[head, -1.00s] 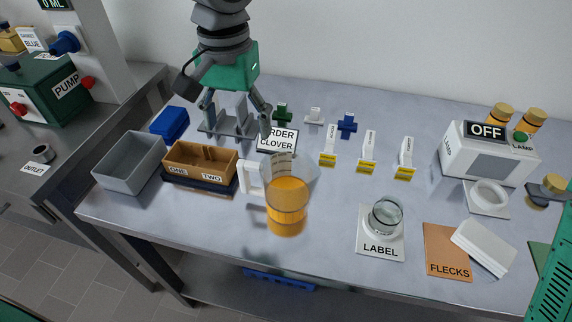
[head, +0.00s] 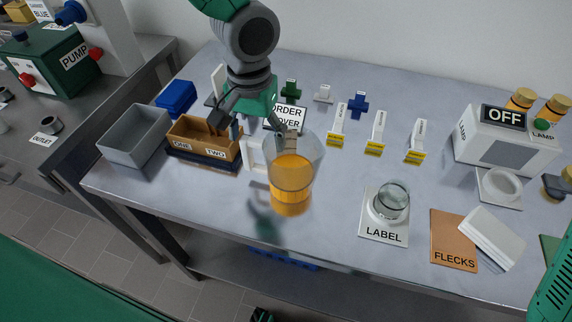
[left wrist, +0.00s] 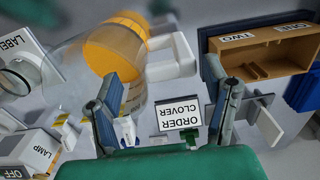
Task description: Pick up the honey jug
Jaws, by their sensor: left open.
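The honey jug (head: 291,181) stands upright on the grey table, clear-walled with orange honey inside and a white handle (head: 254,160) on its left. My left gripper (head: 252,128) is open and empty, pointing down just behind and above the handle. In the left wrist view, the jug (left wrist: 115,50) is at upper left and its handle lies beyond the open fingers (left wrist: 168,100), in the gap between them. Whether a finger touches the jug I cannot tell. My right gripper is not in view.
A brown two-part box (head: 205,143) and a grey bin (head: 135,138) stand left of the jug. An order card (head: 287,117) is behind it. A glass on a label pad (head: 384,232) stands to the right. The table in front of the jug is clear.

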